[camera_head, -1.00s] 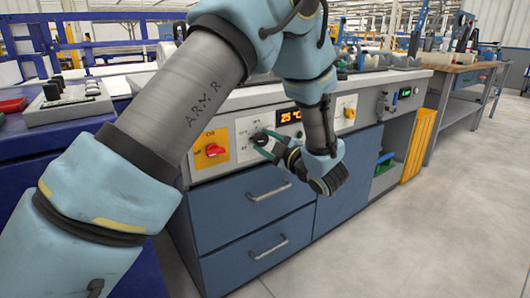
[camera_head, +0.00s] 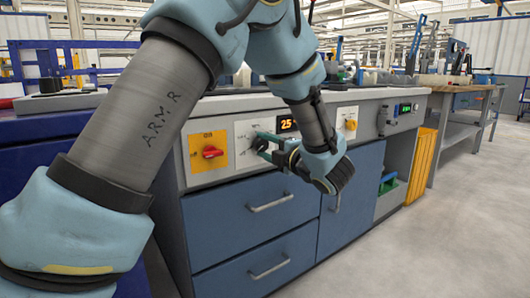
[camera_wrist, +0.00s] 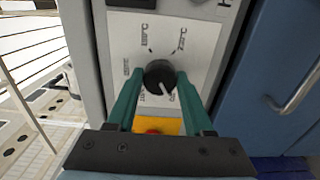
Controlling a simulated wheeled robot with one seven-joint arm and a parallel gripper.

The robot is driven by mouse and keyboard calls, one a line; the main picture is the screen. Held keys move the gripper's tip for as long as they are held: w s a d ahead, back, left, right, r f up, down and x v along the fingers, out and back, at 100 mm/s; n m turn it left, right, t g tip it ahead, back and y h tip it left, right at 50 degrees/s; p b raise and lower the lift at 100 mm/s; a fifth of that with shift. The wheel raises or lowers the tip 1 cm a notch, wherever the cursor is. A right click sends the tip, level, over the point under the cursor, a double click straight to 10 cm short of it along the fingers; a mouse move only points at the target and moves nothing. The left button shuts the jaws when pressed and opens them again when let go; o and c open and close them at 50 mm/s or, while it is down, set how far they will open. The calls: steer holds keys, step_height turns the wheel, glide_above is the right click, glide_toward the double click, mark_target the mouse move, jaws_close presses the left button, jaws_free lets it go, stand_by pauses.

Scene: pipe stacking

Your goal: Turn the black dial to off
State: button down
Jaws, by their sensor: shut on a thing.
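The black dial (camera_wrist: 159,76) is a round knob with a white pointer mark, set on a white printed plate on the bench's front panel. In the wrist view its pointer is toward the lower right, near a small label that I cannot read clearly. My gripper (camera_wrist: 157,81) has its two green fingers on either side of the dial, shut on it. In the head view my gripper (camera_head: 262,146) reaches the panel from the right, and its fingers largely hide the dial.
A red switch (camera_head: 212,152) on a yellow plate is left of the dial. An orange display (camera_head: 287,123) is to the upper right, partly covered by my arm. Blue drawers (camera_head: 250,200) with metal handles are below. Open floor lies to the right.

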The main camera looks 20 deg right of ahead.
stand_by(0.4)
steer(key=shift+c, duration=1.5)
jaws_free()
steer(key=s+d+p, duration=0.2)
steer(key=s, duration=0.8)
steer(key=shift+s, duration=0.35)
